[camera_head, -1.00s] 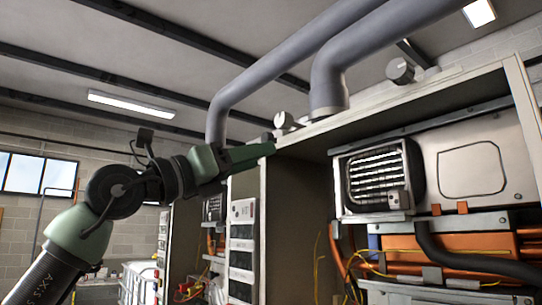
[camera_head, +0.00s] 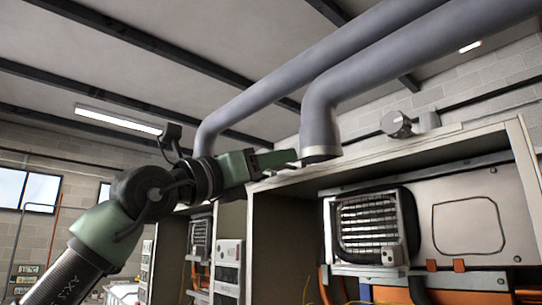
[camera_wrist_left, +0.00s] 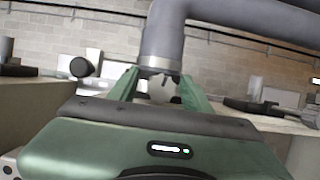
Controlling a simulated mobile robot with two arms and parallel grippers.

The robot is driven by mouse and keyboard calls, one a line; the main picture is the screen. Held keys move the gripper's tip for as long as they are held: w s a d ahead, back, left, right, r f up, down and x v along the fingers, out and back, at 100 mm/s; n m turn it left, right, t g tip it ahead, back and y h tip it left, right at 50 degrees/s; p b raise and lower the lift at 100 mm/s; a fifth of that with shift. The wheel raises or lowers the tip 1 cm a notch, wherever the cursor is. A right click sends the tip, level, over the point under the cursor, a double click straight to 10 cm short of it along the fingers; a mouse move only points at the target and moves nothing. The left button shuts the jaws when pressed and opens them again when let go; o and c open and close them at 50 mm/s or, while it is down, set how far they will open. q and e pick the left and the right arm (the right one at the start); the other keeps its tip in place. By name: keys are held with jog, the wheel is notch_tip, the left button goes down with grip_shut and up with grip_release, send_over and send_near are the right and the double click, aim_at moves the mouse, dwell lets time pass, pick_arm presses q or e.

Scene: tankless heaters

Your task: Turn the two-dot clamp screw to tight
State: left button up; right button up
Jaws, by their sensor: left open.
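My left gripper (camera_head: 292,157) is at the top front edge of the cabinet, beside the lower end of the near grey pipe. In the left wrist view its green fingers (camera_wrist_left: 160,88) are apart, with the pipe's collar (camera_wrist_left: 160,63) showing beyond and between them. Small dark parts show under the collar between the fingers, too small to name. A round grey knob-like screw (camera_head: 396,124) sits on the cabinet top right of the pipe. Another round knob (camera_wrist_left: 80,67) shows left of the collar in the wrist view. No dots are readable on either, so I cannot tell which is two-dot.
The near grey pipe (camera_head: 320,115) rises from the cabinet top and bends right, close to my left gripper. The open cabinet (camera_head: 440,148) holds a vented box (camera_head: 368,228). A dark tool-like object (camera_wrist_left: 265,108) lies right in the wrist view.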

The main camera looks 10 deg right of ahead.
pick_arm(q)
jog(key=shift+s, duration=0.1)
jog(key=c, duration=1)
grip_shut()
jog(key=m+p, duration=0.1)
jog(key=m+g+p, duration=0.1)
jog(key=m, duration=0.1)
jog(key=shift+r+h+p, duration=0.25)
jog(key=shift+h+p, duration=0.15)
jog(key=shift+m+g+h+p, duration=0.3)
jog(key=shift+m+g+p, duration=0.4)
jog(key=shift+m, duration=0.4)
jog(key=shift+f+m+g, duration=0.15)
jog(key=shift+m+g, duration=0.45)
jog(key=shift+m, duration=0.3)
jog(key=shift+m+g, duration=0.8)
jog(key=shift+m, duration=0.7)
pick_arm(e)
jog(key=shift+s+d+r, duration=0.1)
jog(key=shift+s+r, duration=0.15)
jog(key=shift+r, duration=0.5)
jog(key=shift+s+d+r, duration=0.1)
jog(key=shift+s+r, duration=0.1)
jog(key=shift+r, duration=0.55)
jog(key=shift+s+d+r, duration=0.1)
jog(key=shift+s+r, duration=0.15)
jog(key=shift+r, duration=0.5)
pick_arm(q)
jog(key=shift+s, duration=0.1)
